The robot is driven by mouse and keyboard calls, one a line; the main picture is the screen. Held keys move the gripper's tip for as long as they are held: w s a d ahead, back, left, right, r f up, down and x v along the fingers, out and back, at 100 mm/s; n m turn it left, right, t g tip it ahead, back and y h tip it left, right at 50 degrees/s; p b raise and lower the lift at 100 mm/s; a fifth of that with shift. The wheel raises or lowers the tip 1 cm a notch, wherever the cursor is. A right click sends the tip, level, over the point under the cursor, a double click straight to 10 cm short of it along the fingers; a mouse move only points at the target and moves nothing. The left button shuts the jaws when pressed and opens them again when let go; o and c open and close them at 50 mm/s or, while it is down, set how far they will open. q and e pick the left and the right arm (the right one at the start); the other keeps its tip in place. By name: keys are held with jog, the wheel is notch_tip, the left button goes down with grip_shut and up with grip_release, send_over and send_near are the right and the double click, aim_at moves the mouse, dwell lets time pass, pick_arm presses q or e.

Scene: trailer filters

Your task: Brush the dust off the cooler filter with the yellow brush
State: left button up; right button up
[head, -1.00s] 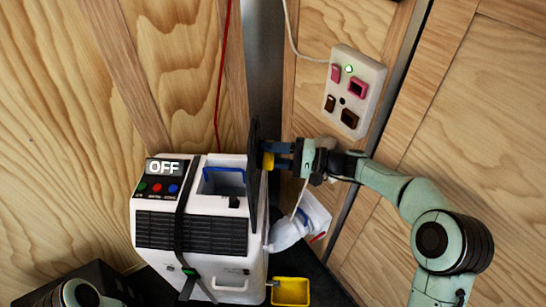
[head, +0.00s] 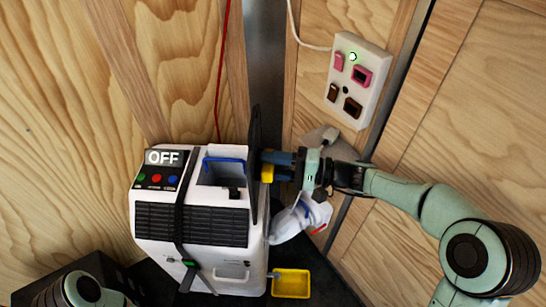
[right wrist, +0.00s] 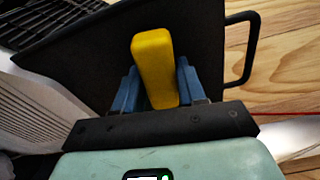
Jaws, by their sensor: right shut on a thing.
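The white cooler (head: 191,265) stands in the corner, with a black grille and an "OFF" display. A dark flat panel (head: 254,135), which looks like the filter, stands upright at its right side. In the right wrist view the panel (right wrist: 195,30) has a black handle. My right gripper (head: 272,166) is shut on the yellow brush (right wrist: 153,60), its blue fingers on either side. The brush (head: 267,173) is right at the panel's right face; whether it touches is unclear. Dust and bristles cannot be made out. Only part of my left arm shows at the lower left.
A yellow tray (head: 291,284) lies on the dark floor right of the cooler. A white bag-like thing (head: 300,216) is below my right gripper. A switch box (head: 357,82) with a white cable is on the wooden wall. A red cord (head: 222,70) hangs behind.

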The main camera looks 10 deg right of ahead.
jog(key=shift+s+a, duration=0.1)
jog(key=shift+s, duration=0.3)
jog(key=v, duration=0.6)
jog(key=shift+w+p, duration=0.3)
jog(key=shift+w, duration=0.05)
jog(key=shift+d, duration=0.2)
jog(key=shift+v, duration=1.45)
jog(key=shift+w+d+f, duration=0.1)
jog(key=shift+w, duration=0.05)
